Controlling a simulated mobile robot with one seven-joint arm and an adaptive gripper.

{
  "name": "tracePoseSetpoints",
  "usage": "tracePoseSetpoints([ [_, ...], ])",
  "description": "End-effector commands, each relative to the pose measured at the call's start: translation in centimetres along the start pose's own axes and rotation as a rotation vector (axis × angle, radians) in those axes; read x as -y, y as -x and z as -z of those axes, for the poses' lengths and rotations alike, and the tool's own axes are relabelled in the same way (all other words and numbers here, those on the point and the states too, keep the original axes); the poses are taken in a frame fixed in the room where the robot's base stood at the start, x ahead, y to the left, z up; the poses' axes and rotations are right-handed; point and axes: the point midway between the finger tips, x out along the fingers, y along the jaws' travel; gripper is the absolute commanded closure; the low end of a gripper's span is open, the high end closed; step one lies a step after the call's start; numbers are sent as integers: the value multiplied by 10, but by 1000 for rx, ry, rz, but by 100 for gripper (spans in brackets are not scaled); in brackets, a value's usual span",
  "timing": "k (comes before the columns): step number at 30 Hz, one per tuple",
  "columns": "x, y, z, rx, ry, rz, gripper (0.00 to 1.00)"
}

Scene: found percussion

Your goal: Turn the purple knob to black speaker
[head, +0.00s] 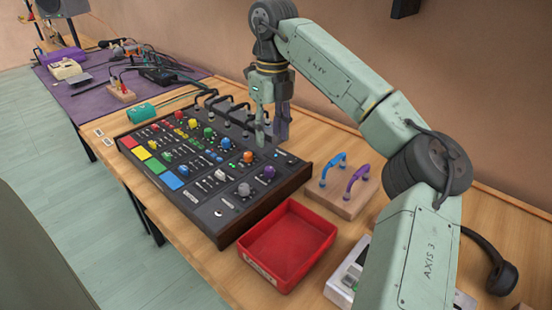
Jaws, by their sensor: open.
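The purple knob (269,172) sits near the right edge of the black mixing console (223,222). It is small here, and I cannot tell which way it points. My gripper (270,138) is open and empty, with its fingers pointing down over the back right part of the console. The purple knob shows just below the fingertips in the picture, apart from them. No black speaker marking can be made out on the console. A grey speaker (75,7) with a dark cone is at the far upper left.
An orange knob (248,157) and a grey knob (243,189) sit close to the purple one. Black cables (207,97) rise at the console's back. A red tray (287,250) and a wooden block with blue and purple handles (343,197) stand nearby.

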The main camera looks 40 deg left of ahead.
Motion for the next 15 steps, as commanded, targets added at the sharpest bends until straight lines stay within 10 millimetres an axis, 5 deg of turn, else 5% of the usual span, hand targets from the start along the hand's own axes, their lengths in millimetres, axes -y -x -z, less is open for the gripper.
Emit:
tracePoseSetpoints([
  [15,-1,-86,0,0,-1,-4,59],
])
